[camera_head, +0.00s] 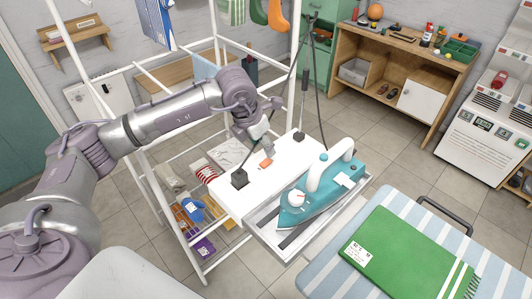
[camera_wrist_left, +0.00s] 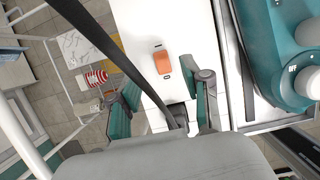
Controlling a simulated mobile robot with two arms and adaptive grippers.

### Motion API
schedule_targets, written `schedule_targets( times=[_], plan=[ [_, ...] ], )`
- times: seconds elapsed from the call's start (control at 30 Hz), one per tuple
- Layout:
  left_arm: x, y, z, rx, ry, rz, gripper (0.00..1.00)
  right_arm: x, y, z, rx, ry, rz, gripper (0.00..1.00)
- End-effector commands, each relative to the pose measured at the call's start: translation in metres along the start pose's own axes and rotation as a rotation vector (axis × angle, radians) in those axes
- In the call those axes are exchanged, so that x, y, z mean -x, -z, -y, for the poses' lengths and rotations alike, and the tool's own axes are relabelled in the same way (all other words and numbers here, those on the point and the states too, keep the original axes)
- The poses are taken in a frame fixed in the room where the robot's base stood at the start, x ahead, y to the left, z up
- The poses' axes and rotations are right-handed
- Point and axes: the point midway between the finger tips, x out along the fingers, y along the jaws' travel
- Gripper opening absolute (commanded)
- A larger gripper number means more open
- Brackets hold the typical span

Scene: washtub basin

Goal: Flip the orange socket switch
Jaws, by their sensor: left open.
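The orange socket switch (camera_head: 266,163) sits on top of a white board (camera_head: 233,200), between two black plugs. It also shows in the left wrist view (camera_wrist_left: 163,63), upper middle. My left gripper (camera_head: 268,148) is just above and behind the switch in the head view. In the wrist view its two teal-padded fingers (camera_wrist_left: 168,98) are spread apart with nothing held between them, and the switch lies beyond the fingertips. Whether a finger touches the board cannot be told. My right gripper is not seen.
A black plug (camera_head: 239,179) with its cord stands left of the switch, another plug (camera_head: 299,137) to the right. The cord (camera_wrist_left: 110,50) crosses close to my left fingers. A teal iron (camera_head: 322,188) stands right of the board. A striped ironing board (camera_head: 400,205) carries a green cloth (camera_head: 405,255).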

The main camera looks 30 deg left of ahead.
Motion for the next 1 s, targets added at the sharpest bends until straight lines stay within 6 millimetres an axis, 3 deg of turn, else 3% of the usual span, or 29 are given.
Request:
schedule_targets(
  times=[0.1,0.33,1.0],
  plan=[
    [0.026,-0.001,-0.001,-0.001,-0.002,0.002,0.48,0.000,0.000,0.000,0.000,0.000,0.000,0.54],
    [0.055,0.000,0.000,0.000,0.000,0.000,0.48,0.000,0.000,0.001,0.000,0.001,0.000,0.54],
    [0.060,0.000,0.000,0.000,0.000,-0.001,0.48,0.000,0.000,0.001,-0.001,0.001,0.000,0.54]
  ],
)
